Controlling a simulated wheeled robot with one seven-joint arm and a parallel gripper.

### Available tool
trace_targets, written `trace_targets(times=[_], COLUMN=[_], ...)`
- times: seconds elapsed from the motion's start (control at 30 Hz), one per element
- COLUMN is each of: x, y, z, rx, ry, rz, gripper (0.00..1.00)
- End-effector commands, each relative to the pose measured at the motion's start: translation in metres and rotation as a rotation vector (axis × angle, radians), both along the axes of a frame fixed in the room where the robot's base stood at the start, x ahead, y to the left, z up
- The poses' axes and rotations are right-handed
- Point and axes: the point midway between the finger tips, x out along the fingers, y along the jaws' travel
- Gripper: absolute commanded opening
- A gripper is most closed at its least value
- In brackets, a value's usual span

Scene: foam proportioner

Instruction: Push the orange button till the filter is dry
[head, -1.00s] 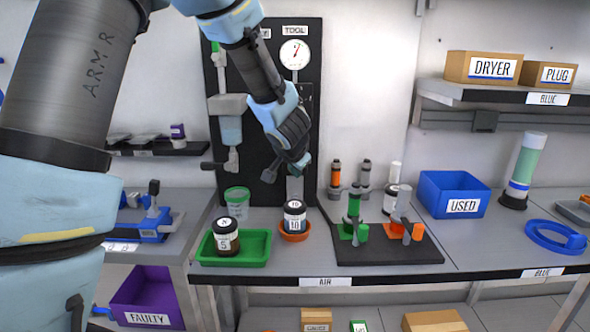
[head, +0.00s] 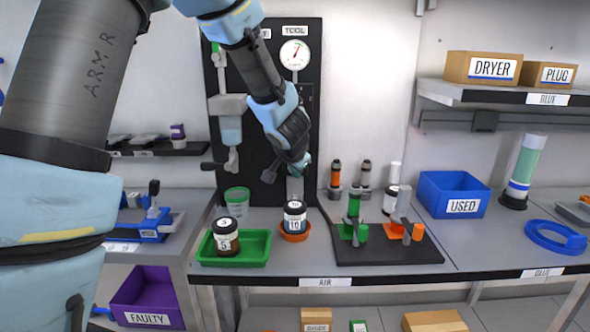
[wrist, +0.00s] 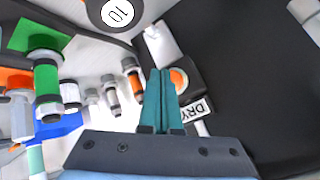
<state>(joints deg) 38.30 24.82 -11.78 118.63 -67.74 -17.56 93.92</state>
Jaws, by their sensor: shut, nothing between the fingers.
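The orange button (wrist: 178,79) shows in the wrist view, round, in a pale ring on a dark housing beside a DRY label (wrist: 195,111). My gripper (wrist: 161,72) is shut and empty, its teal fingertips right beside the button and overlapping its edge in that view. I cannot tell whether they touch it. In the head view my gripper (head: 304,164) is in front of the black tool panel (head: 264,60), and the button is hidden there. A pale block (wrist: 164,45) lies just beyond the fingertips in the wrist view. I cannot tell which thing is the filter.
A jar marked 10 (head: 294,217) stands in an orange dish below my gripper. A jar marked 5 (head: 225,237) is in a green tray (head: 256,245). A black mat (head: 400,253) with green and orange fittings and a blue USED bin (head: 455,192) are to the right.

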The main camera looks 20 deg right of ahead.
Motion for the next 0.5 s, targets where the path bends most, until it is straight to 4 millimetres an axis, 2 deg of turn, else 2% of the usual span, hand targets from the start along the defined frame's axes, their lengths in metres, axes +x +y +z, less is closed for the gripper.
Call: trace_targets(times=[0.5], x=[0.0072], y=[-0.0032], z=[0.0003], rx=[-0.001], ry=[0.0], rz=[0.001], gripper=[0.0])
